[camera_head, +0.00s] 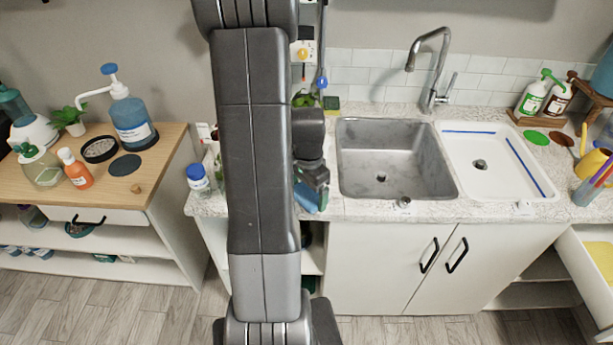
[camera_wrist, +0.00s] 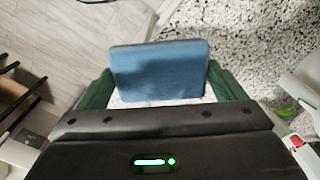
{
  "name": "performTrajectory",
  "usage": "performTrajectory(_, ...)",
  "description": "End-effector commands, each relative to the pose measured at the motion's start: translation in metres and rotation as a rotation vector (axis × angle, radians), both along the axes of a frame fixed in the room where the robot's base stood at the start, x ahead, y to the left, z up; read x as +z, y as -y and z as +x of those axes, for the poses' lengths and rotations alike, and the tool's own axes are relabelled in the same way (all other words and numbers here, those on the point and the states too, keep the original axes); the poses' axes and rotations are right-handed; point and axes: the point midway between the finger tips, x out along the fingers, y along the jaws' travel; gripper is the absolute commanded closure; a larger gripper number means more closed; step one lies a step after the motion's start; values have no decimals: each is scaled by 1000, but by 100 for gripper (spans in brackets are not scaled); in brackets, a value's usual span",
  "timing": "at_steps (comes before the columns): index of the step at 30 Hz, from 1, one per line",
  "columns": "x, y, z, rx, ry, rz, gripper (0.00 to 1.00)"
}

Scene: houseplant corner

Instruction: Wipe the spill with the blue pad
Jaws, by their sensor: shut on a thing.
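My gripper (camera_head: 312,180) is shut on the blue pad (camera_wrist: 160,70), with one green finger at each side of it in the wrist view (camera_wrist: 160,88). In the head view the pad (camera_head: 309,199) shows as a small blue patch below the fingers, at the counter's front edge left of the sink. In the wrist view the pad overlaps the edge between the speckled counter and the floor. I cannot tell whether it touches the counter. I cannot make out a spill in either view; my arm hides part of the counter in the head view.
The speckled counter (camera_head: 380,208) holds a metal sink (camera_head: 385,165) and a white basin (camera_head: 490,165) to the right. A blue-capped white jar (camera_head: 198,178) stands left of my arm. A wooden-topped shelf (camera_head: 150,170) with bottles is at left. A drawer (camera_head: 585,275) stands open at right.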

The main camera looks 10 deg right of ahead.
Motion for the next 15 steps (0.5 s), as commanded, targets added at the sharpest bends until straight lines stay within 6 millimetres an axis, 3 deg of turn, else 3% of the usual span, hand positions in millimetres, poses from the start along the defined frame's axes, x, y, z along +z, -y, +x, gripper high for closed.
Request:
performTrajectory(9,33,4,0,5,3,-1,35)
performTrajectory(15,40,6,0,6,1,0,35)
